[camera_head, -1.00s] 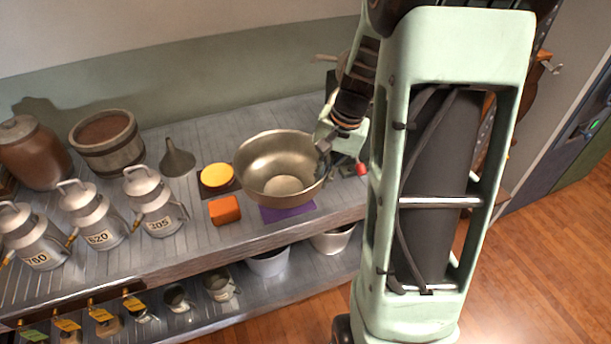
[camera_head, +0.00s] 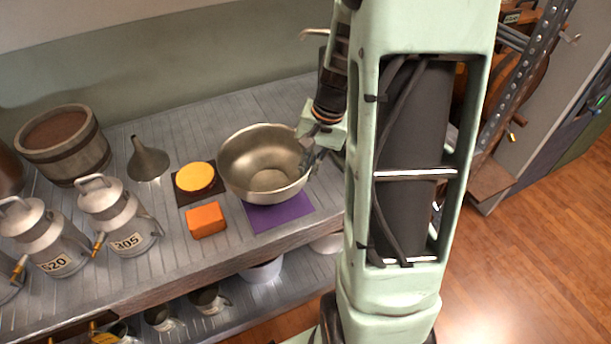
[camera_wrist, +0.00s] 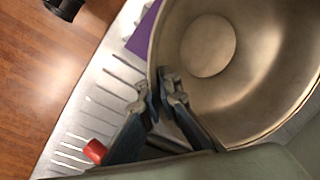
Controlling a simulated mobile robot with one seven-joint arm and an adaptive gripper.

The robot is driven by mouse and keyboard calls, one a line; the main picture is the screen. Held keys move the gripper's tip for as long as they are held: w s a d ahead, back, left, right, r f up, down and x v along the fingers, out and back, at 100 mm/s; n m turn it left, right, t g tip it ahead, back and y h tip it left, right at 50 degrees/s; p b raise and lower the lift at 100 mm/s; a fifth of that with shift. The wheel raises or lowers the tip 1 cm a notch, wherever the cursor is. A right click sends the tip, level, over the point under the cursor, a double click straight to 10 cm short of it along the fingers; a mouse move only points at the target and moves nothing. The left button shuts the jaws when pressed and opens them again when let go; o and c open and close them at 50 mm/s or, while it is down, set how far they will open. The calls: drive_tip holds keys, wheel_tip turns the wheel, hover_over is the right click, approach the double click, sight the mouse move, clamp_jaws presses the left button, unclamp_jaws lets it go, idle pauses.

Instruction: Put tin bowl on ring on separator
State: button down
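The tin bowl (camera_head: 268,181) is wide, dull metal and empty. It is upright or nearly so, above and behind the purple mat (camera_head: 290,212) on the shelf top. My gripper (camera_head: 309,160) is at the bowl's right side. In the wrist view my gripper (camera_wrist: 158,98) has one finger inside the bowl (camera_wrist: 255,85) and one outside, closed on its rim. The purple mat also shows at the bowl's edge there (camera_wrist: 142,38). I cannot make out the separator or its ring; my arm covers much of the area to the right.
Left of the bowl are a yellow round block (camera_head: 195,177) on a dark mat, an orange block (camera_head: 206,221), a funnel (camera_head: 149,162), milk cans (camera_head: 118,218) and a wooden barrel (camera_head: 63,150). A red part (camera_wrist: 95,151) lies near my gripper. Pots stand on the lower shelf.

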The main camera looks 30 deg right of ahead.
drive_tip(key=shift+s+f+b, duration=0.1)
drive_tip(key=shift+f+b, duration=0.4)
drive_tip(key=shift+f, duration=0.5)
drive_tip(key=shift+f, duration=0.25)
drive_tip(key=c, duration=2.2)
unclamp_jaws()
drive_tip(key=shift+r, duration=0.1)
drive_tip(key=shift+o, duration=0.2)
drive_tip(key=shift+r, duration=0.1)
